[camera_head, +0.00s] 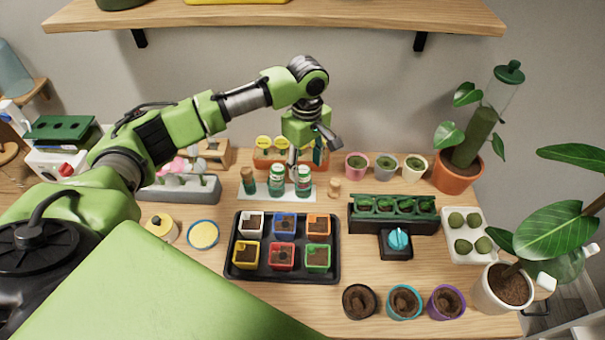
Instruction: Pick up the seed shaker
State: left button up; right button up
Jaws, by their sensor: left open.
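Two green-and-white labelled containers, which look like seed shakers (276,182) (304,183), stand upright on a white mat (262,196) behind the black seedling tray. I cannot tell for certain which is the seed shaker. My left gripper (314,152) points down above and just behind the right-hand container. Its fingers are spread and nothing shows between them. It partly hides the orange holder behind. My right gripper is not in view.
A black tray (232,262) with several colored pots lies in front. Small pots (357,165) stand to the right rear, beyond a little tan piece (334,188). A dark green planter (393,222) sits at right. A wall shelf (280,17) hangs above.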

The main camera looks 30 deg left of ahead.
aim_at(303, 181)
pick_arm(q)
jog(key=shift+s+a+f+p, duration=0.15)
jog(key=shift+f+p, duration=0.2)
jog(key=shift+f, duration=0.25)
jog(key=shift+s+a+f+p, duration=0.15)
jog(key=shift+f+p, duration=0.15)
jog(key=shift+f, duration=0.3)
jog(key=shift+w+f, duration=0.25)
jog(key=shift+f, duration=0.95)
jog(key=c, duration=1.1)
jog(key=shift+c, duration=0.2)
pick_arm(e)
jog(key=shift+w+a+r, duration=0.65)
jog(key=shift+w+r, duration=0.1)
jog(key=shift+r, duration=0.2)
pick_arm(q)
jog(key=shift+r, duration=0.1)
